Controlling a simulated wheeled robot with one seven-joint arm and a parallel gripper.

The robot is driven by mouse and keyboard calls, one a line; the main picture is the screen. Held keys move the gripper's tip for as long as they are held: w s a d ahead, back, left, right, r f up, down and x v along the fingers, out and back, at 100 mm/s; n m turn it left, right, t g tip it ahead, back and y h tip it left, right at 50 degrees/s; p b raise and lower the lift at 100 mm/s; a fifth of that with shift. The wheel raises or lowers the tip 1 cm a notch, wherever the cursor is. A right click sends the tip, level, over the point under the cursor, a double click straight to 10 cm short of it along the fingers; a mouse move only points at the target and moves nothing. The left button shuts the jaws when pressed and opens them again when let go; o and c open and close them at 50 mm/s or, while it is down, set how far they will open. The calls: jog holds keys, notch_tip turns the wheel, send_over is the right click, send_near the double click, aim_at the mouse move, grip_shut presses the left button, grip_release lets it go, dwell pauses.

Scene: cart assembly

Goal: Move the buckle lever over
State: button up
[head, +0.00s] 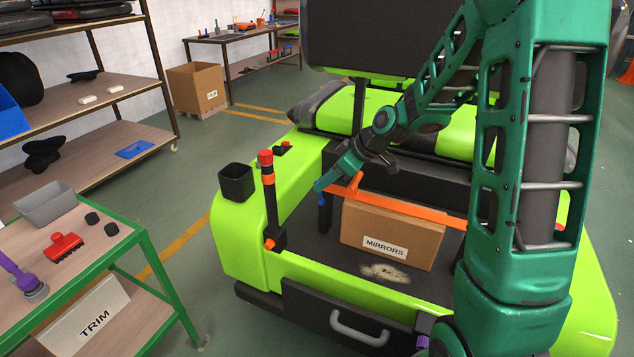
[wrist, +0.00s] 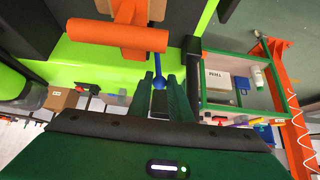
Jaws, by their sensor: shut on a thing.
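The buckle lever is a small blue rod with a rounded end (wrist: 160,68). In the wrist view it hangs below an orange part (wrist: 115,38), with its rounded end between my fingers. My gripper (wrist: 160,79) is shut on the lever. In the head view my gripper (head: 321,185) is at the left end of the orange strap (head: 400,207), and a bit of the blue lever (head: 321,200) shows just below the fingers. The buckle body is mostly hidden behind my gripper.
A black post with a red top (head: 269,195) and a black cup (head: 236,182) stand left on the lime cart (head: 240,245). A green-framed table (head: 160,270) with a grey bin (head: 47,203) is at the left. Green floor lies between them.

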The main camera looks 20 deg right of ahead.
jog(key=shift+s+d, duration=0.15)
jog(key=shift+d, duration=0.3)
jog(key=shift+s+d, duration=0.65)
jog(key=shift+s, duration=0.05)
jog(key=shift+f, duration=0.1)
jog(key=shift+s+d+f, duration=0.25)
jog(key=shift+s+d, duration=0.35)
jog(key=shift+d, duration=0.05)
jog(key=o, duration=0.9)
jog(key=shift+a, duration=0.15)
